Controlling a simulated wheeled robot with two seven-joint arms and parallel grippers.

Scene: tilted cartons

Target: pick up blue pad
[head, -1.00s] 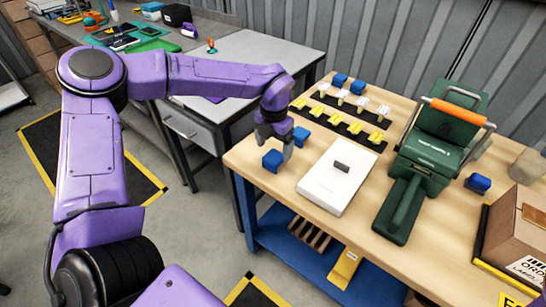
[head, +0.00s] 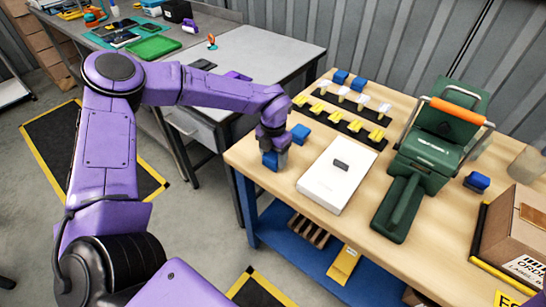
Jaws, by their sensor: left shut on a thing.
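The blue pad (head: 270,162) is a small block near the left front edge of the wooden table. My left gripper (head: 274,157) points down over it and is shut on it; the grey fingers hide part of the pad. I cannot tell whether the pad still touches the table. Another blue block (head: 300,134) lies just behind and to the right of the gripper. Two more blue blocks (head: 340,76) (head: 357,83) are at the back of the table, and one (head: 477,182) is at the right. My right gripper is not in view.
A white box (head: 337,178) with a small dark piece on top lies right of the gripper. Black strips (head: 340,121) with yellow and white pieces lie behind it. A green machine (head: 425,160) with an orange handle and an open carton (head: 520,235) stand to the right.

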